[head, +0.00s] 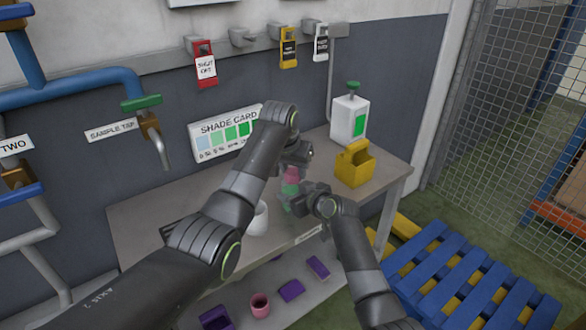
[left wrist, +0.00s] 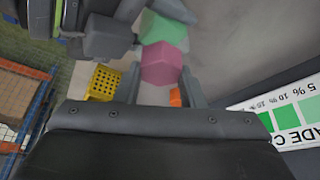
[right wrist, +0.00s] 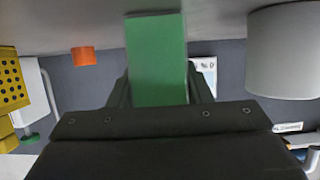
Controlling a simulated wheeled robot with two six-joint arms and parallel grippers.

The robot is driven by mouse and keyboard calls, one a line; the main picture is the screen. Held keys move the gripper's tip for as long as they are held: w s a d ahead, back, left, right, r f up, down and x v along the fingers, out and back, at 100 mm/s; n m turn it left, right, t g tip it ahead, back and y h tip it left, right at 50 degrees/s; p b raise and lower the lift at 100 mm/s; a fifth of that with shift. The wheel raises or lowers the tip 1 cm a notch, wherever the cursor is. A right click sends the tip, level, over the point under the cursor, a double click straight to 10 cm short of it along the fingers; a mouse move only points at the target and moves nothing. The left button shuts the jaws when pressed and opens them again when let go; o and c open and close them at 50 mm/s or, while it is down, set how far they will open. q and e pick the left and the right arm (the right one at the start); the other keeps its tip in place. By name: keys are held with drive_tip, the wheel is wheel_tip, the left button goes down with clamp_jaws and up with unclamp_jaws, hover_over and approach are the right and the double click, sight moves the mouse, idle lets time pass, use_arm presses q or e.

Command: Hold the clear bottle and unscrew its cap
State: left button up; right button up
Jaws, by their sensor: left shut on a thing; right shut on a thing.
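The clear bottle (head: 289,190) stands over the bench, with a green section on its body and a pink cap (head: 291,174) on top. My left gripper (head: 293,163) comes from above and is shut on the pink cap, which also shows between its fingers in the left wrist view (left wrist: 163,62). My right gripper (head: 305,198) is shut on the bottle's body from the right. In the right wrist view the green face of the bottle (right wrist: 157,60) fills the space between the fingers. The bottle's base is hidden in the head view.
A white cup (head: 259,219) stands left of the bottle. A yellow holder (head: 355,166) and a white pump container (head: 347,125) stand to the right. The shade card (head: 225,134) leans behind. Purple items (head: 291,290) and a pink cup (head: 260,305) are on the lower shelf.

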use_arm(q)
drive_tip(key=n+y, duration=0.1)
drive_tip(key=n, duration=0.2)
drive_tip(key=n+y, duration=0.1)
drive_tip(key=n, duration=0.1)
drive_tip(key=shift+n+t, duration=0.3)
drive_tip(key=shift+n, duration=0.1)
drive_tip(key=shift+n+y, duration=0.3)
drive_tip(key=shift+n, duration=0.2)
drive_tip(key=n+y, duration=0.1)
drive_tip(key=n, duration=0.1)
drive_tip(key=n+y, duration=0.1)
drive_tip(key=n, duration=0.2)
drive_tip(key=shift+g, duration=0.4)
drive_tip(key=o, duration=1.2)
drive_tip(key=shift+c, duration=0.2)
drive_tip(key=shift+o, duration=0.5)
